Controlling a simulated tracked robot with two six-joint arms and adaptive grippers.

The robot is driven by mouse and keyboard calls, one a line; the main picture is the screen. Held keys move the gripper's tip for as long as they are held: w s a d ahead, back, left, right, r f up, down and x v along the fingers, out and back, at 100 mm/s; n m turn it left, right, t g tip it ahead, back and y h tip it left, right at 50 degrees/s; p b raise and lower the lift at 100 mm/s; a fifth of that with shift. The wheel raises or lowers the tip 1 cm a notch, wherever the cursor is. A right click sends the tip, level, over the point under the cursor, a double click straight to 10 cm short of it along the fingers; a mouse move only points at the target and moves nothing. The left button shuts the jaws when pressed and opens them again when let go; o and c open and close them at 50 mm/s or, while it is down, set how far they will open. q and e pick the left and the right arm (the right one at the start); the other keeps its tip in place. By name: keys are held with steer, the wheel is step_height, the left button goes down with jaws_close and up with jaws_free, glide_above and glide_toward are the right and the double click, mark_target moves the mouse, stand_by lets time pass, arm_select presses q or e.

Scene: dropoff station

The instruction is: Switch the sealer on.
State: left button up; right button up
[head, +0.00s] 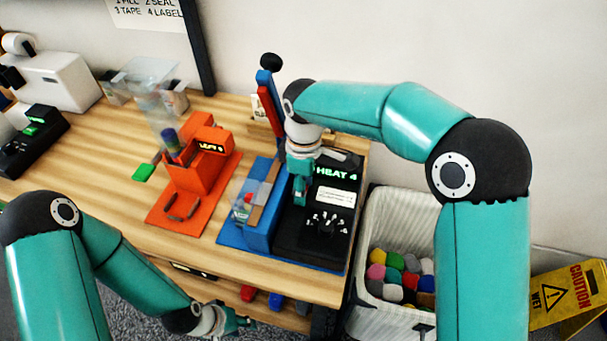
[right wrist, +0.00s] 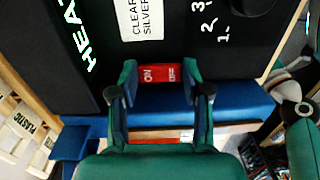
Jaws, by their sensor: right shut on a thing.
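The sealer has a blue body (head: 263,228) and a black panel (head: 312,240) with a lit green HEAT 4 display, at the right end of the table. My right gripper (head: 300,195) points down at the sealer.
An orange machine (head: 195,175) stands left of the sealer, with a green block (head: 144,173) beside it. A white bin (head: 397,205) of coloured bundles and a yellow caution sign (head: 570,300) stand right of the table. A white printer (head: 58,80) is at the far left.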

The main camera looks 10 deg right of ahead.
steer(key=shift+w+d, duration=0.1)
steer(key=shift+w, duration=0.05)
steer(key=o, duration=1.2)
steer(key=shift+c, duration=0.2)
step_height(320, 180, up, 12)
steer(key=shift+w+d, duration=0.15)
steer(key=shift+w, duration=0.2)
steer(key=shift+f, duration=0.1)
